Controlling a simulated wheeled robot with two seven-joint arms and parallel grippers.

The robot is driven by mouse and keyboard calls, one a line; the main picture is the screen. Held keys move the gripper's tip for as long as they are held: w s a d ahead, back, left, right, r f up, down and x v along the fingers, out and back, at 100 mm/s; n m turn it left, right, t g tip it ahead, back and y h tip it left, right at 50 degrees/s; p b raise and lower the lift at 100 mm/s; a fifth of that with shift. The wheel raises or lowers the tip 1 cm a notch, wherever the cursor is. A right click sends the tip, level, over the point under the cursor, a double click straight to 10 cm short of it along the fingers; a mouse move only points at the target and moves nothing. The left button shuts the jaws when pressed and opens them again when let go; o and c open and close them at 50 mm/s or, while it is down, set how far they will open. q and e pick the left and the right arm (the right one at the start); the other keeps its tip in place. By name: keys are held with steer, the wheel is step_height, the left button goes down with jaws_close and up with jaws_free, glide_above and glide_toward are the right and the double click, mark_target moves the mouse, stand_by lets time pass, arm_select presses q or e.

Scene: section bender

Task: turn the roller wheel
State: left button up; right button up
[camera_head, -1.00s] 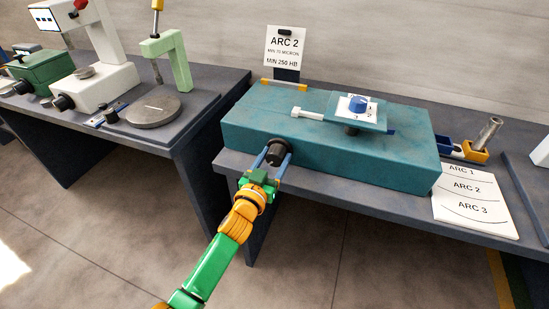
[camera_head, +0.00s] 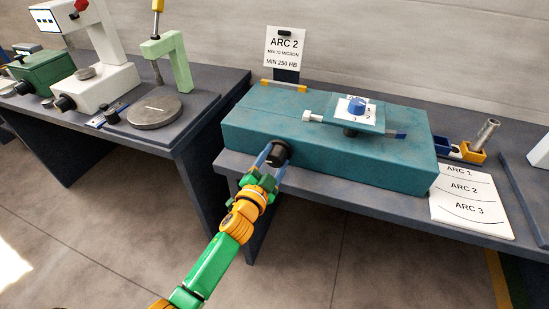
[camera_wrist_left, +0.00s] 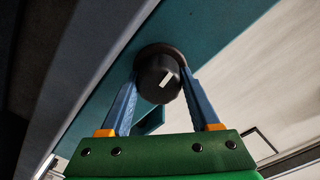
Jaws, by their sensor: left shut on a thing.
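The roller wheel (camera_head: 279,154) is a black knob on the front face of a long teal block (camera_head: 400,168). My left gripper (camera_head: 271,155) comes from the front and is shut on the wheel, one blue finger on each side. The left wrist view shows the wheel (camera_wrist_left: 158,82) between the fingertips, with a white line on its dark face. On top of the block, a rod with a white end (camera_head: 307,115) and a blue far end (camera_head: 401,136) passes under a small teal plate (camera_head: 338,109) with a blue knob (camera_head: 357,106). My right gripper is not in view.
An "ARC 2" sign (camera_head: 284,46) stands behind the block. A sheet with arcs (camera_head: 470,205) lies at the right front of the bench, near a yellow holder (camera_head: 473,155) with a metal cylinder. Another bench with a round plate (camera_head: 154,112) stands at left. The floor in front is clear.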

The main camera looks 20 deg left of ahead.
arm_select(q)
steer(key=m, duration=1.2)
steer(key=shift+p, duration=0.3)
steer(key=shift+f, duration=0.1)
stand_by(0.3)
steer(key=o, duration=1.4)
steer(key=shift+y, duration=0.3)
steer(key=shift+c, duration=0.2)
steer(key=shift+s, duration=0.15)
steer(key=s, duration=0.7)
